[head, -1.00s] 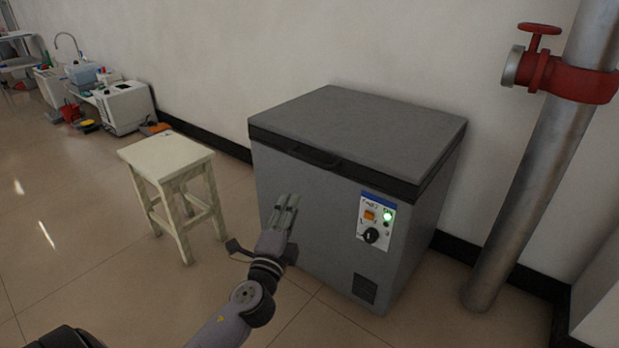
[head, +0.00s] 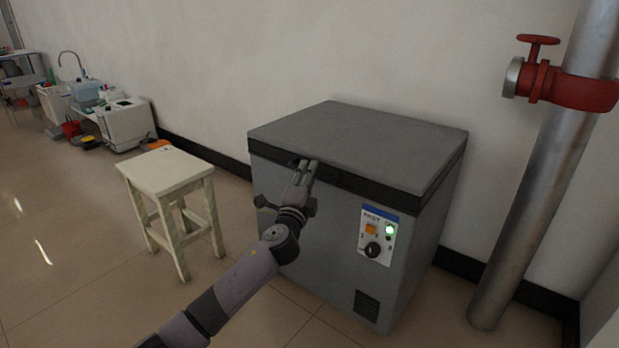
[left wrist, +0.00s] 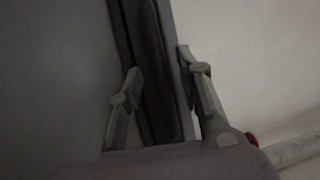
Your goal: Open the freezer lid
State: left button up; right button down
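A grey chest freezer (head: 325,235) stands against the wall with its flat lid (head: 365,138) down. A dark band runs under the lid, and the handle on its front is partly hidden by my left gripper. My left gripper (head: 308,166) is at the handle on the lid's front edge. In the left wrist view, my left gripper (left wrist: 158,62) has its fingers spread, with the dark handle strip (left wrist: 155,75) between them. The fingers look apart from the strip; contact is not clear. My right gripper is not in view.
A cream wooden stool (head: 167,172) stands left of the freezer. A grey pipe with a red valve (head: 545,85) rises to the right, close to the freezer. Open floor lies at the left.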

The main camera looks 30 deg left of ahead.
pick_arm(q)
jog(key=shift+w+a+r, duration=0.15)
jog(key=shift+w+a, duration=0.1)
jog(key=shift+w, duration=0.4)
jog(key=shift+c, duration=0.3)
grip_shut()
